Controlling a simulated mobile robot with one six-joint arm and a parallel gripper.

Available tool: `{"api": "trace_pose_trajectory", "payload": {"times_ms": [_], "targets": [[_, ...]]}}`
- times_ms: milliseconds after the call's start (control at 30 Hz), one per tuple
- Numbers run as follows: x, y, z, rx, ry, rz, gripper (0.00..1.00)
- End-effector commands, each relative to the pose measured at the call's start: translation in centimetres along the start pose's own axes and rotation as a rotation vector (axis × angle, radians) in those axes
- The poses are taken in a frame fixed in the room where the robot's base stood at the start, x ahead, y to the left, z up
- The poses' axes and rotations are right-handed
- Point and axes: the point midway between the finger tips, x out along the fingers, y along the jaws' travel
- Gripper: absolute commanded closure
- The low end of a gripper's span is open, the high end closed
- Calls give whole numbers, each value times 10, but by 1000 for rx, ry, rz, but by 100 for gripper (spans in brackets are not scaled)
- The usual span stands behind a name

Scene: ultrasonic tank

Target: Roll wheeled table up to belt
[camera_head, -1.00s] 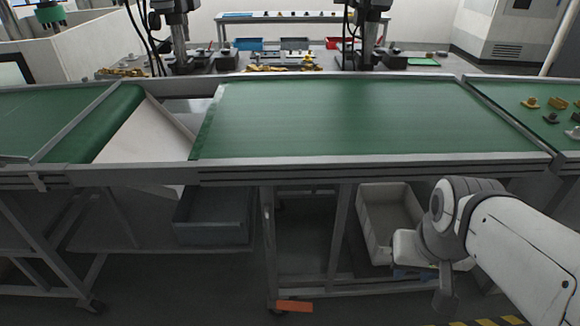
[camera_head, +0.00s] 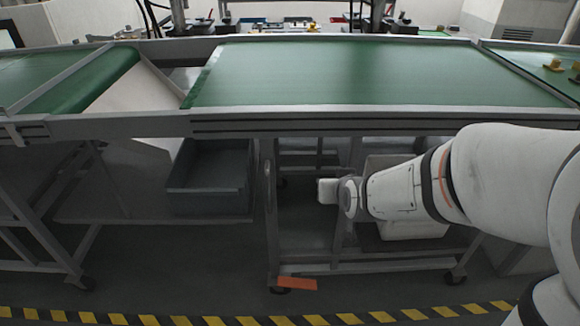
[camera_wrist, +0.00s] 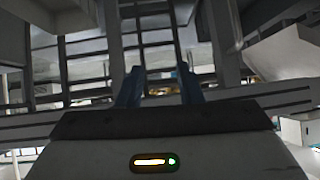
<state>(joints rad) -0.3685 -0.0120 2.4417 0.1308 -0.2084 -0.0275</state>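A belt line with green surfaces runs across the head view. Its middle green belt section (camera_head: 370,75) is separated by a gap from the left green belt (camera_head: 75,80). Below stands a grey metal frame (camera_head: 345,268) on casters, one caster (camera_head: 277,282) at its left and another (camera_head: 456,275) at its right. I cannot tell for sure which frame is the wheeled table. My gripper (camera_head: 328,190) is below the belt's front rail, in front of the frame. In the wrist view its two blue fingers (camera_wrist: 159,88) stand apart, with nothing seen between them.
A grey bin (camera_head: 208,190) sits on the lower shelf at left, and a pale bin (camera_head: 410,230) is partly hidden behind my arm. An orange plate (camera_head: 297,283) is low by the left caster. Yellow-black floor tape (camera_head: 250,320) crosses the front. The floor before the frame is clear.

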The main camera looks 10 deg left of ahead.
Motion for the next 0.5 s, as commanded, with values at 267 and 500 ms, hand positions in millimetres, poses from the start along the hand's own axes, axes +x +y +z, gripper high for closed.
{"api": "trace_pose_trajectory", "payload": {"times_ms": [267,500], "targets": [[117,-87,59,-73,380,-84,67],[142,-130,86,-101,598,-114,67]]}}
